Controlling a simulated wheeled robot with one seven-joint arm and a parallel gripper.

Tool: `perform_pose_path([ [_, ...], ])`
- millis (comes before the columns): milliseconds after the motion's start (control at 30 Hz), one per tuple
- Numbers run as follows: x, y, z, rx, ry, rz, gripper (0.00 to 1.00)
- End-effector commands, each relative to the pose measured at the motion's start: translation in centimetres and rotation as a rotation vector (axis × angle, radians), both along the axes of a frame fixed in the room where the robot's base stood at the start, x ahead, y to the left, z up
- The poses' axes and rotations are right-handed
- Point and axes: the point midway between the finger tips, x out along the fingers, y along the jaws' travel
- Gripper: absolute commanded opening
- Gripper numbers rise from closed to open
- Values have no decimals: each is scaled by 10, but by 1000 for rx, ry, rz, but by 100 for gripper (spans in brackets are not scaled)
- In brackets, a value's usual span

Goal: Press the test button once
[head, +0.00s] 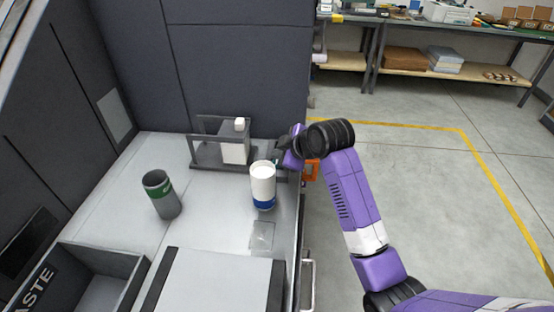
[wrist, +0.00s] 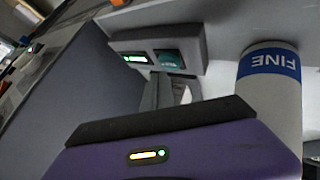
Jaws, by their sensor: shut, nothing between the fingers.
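In the wrist view a grey box (wrist: 190,42) carries a small green-lit display (wrist: 135,59) and a teal square (wrist: 169,60) in a recess. I cannot tell for certain which part is the test button. My gripper (wrist: 168,92) is shut and empty, its fingers pointing toward this box just below the teal square. Whether they touch it cannot be told. In the head view my gripper (head: 279,156) is beside the right edge of the bench, near a white and blue canister. The box is mostly hidden there behind the canister and my arm.
The white canister with a blue band (head: 263,186), marked FINE in the wrist view (wrist: 270,85), stands close to my gripper. A grey cup with a green band (head: 162,194), a dark frame with a white block (head: 234,150) and a waste bin (head: 96,280) are further left.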

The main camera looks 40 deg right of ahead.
Motion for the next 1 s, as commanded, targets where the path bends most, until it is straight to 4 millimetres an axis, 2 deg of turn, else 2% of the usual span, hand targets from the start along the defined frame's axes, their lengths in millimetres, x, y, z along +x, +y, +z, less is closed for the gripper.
perform_pose_path([
  [367, 0, 0, 4, 0, -1, 0, 0],
  [833, 0, 0, 46, -1, -1, 1, 0],
  [1000, 0, 0, 52, -1, -1, 1, 0],
])
